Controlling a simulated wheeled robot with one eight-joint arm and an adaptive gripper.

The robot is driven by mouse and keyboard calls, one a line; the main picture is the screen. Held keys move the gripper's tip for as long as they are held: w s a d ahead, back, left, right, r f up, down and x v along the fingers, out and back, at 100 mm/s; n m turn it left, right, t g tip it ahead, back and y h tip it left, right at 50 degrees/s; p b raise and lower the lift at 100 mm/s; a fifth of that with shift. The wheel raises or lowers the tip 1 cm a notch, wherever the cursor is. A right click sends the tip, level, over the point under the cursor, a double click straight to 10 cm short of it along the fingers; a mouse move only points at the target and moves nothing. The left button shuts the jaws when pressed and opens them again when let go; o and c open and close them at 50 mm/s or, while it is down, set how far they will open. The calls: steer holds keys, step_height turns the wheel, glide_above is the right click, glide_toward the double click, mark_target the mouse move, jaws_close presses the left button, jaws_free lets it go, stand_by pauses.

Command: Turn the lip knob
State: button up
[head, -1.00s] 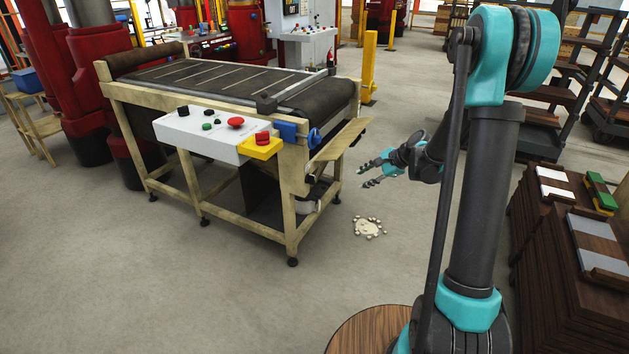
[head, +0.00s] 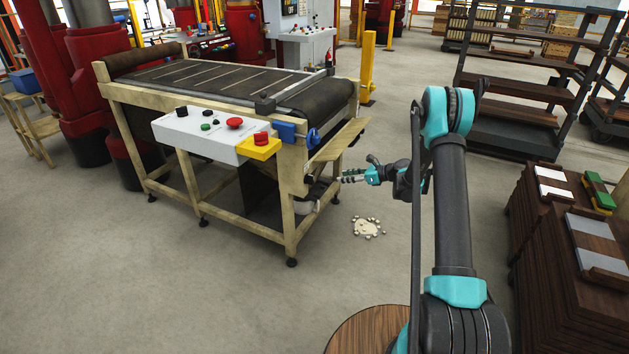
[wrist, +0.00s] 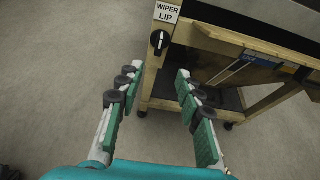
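The lip knob (wrist: 159,42) is a black round knob with a white pointer mark, on the wooden end post of the conveyor table. A "WIPER LIP" label (wrist: 166,12) sits just above it. The pointer looks near upright, slightly tilted. I cannot make the knob out in the head view. My gripper (wrist: 154,82) is open and empty, its two teal-padded fingers spread apart, with the knob beyond the fingertips and not touching them. In the head view my gripper (head: 352,174) is just right of the table's end, below the sloping wooden board.
The conveyor table (head: 190,147) has a sloping wooden board (head: 338,143) at its right end. A blue handwheel (head: 313,138) and a yellow box with a red button (head: 259,148) are near that corner. Pale debris (head: 368,228) lies on the floor. Board stacks (head: 545,215) stand right.

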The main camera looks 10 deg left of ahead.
mark_target(310, 179)
steer(key=x, duration=1.6)
jaws_close()
